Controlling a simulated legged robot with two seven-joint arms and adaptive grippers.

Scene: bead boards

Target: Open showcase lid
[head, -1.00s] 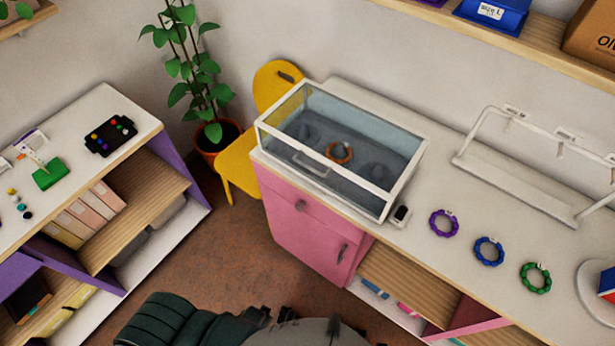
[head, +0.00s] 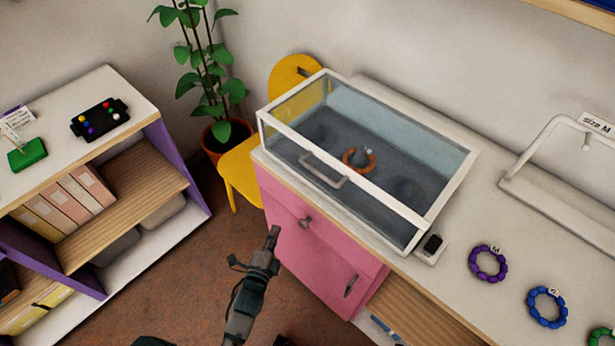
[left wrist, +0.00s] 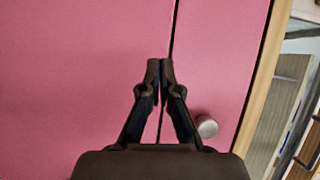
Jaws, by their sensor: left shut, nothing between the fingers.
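The showcase is a glass box with a white-framed lid (head: 385,190) on the counter in the head view. The lid is down, with a grey handle (head: 322,170) on its front side. An orange bead bracelet (head: 359,159) lies inside. My left gripper (head: 273,233) is shut and empty, below the counter in front of the pink cabinet. In the left wrist view my left gripper (left wrist: 160,63) points at the pink cabinet front (left wrist: 70,80), with a round knob (left wrist: 207,127) to the right of it. My right gripper is not in view.
A purple bracelet (head: 487,263), a blue bracelet (head: 546,307) and a white rack (head: 560,200) are on the counter right of the showcase. A yellow chair (head: 240,172) and a plant (head: 205,75) stand left. Open floor (head: 185,285) lies between the cabinet and the left shelf.

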